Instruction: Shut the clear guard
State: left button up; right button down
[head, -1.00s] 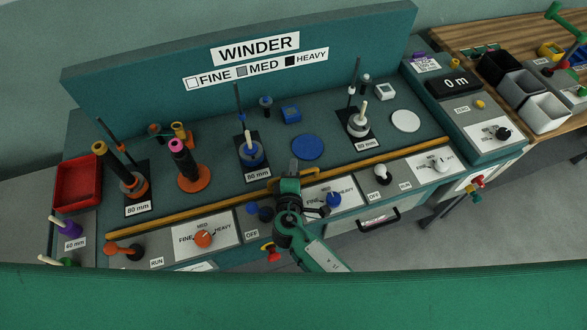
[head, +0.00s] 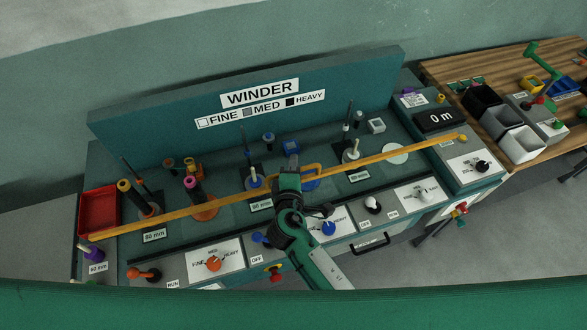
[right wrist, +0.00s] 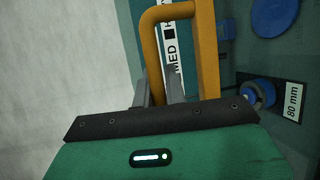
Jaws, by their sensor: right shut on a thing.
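The clear guard shows mainly as its long yellow front bar (head: 385,166), which runs slantwise across the winder; its clear pane is hard to make out. The bar stands raised, crossing in front of the spindles and above the size labels. A yellow loop handle (head: 316,166) sits at the bar's middle; it also shows in the right wrist view (right wrist: 150,45). My right gripper (head: 290,178) is at this handle, shut on one leg of it, its fingers on either side in the right wrist view (right wrist: 158,90). My left gripper is not in view.
Knobs line the front panel, including an orange one (head: 213,264). A counter box (head: 438,121) stands at right, beside a wooden bench with bins (head: 515,143).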

jog(key=shift+r, duration=0.75)
jog(key=shift+w+r, duration=0.1)
jog(key=c, duration=1.5)
grip_release()
jog(key=shift+o, duration=0.2)
jog(key=shift+s, duration=0.2)
jog(key=b+v, duration=0.4)
jog(key=v, duration=0.9)
jog(key=shift+s+b, duration=0.35)
